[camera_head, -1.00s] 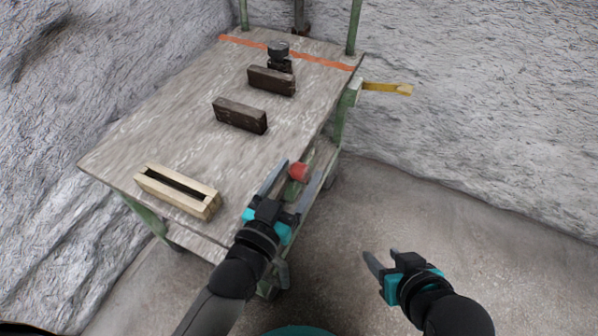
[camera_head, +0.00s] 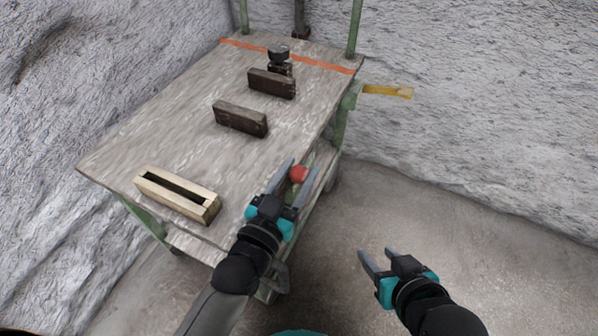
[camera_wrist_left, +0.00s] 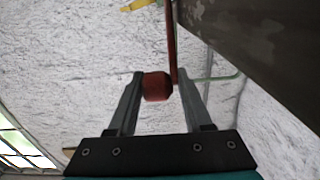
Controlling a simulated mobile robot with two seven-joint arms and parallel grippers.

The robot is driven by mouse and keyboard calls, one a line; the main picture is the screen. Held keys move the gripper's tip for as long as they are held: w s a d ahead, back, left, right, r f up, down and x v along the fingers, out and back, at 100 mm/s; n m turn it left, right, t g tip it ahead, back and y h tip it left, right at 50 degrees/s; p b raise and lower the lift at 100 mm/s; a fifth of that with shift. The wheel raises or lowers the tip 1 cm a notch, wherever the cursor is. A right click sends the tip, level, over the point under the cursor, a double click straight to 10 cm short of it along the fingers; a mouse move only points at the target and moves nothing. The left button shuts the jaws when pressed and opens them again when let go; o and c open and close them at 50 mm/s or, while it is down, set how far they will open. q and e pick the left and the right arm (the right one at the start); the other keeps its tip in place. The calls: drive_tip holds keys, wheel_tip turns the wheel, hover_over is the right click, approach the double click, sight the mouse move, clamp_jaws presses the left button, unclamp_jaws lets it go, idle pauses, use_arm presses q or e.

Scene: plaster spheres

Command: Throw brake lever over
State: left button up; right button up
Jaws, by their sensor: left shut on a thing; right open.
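The brake lever shows as a red knob (camera_head: 298,174) at the cart's right side, below the level of the top. My left gripper (camera_head: 302,166) has its two fingers on either side of this knob and is shut on it. In the left wrist view the red knob (camera_wrist_left: 157,86) sits between the fingers, against the left one. A thin reddish bar (camera_wrist_left: 171,40) runs up beside the knob, close to the right finger. The lever's lower part is hidden. My right gripper (camera_head: 376,253) is open and empty above the floor, to the right of the cart.
The cart's wooden top (camera_head: 160,130) holds a pale slotted wooden block (camera_head: 178,197), two dark blocks (camera_head: 240,119) and a small black object (camera_head: 278,56). A yellow bar (camera_head: 387,91) sticks out at the cart's far right. Rough pale walls stand behind; the floor at right is clear.

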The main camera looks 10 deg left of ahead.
use_arm(q)
drive_tip(key=shift+s+d, duration=0.1)
drive_tip(key=shift+d, duration=0.15)
clamp_jaws()
idle(0.6)
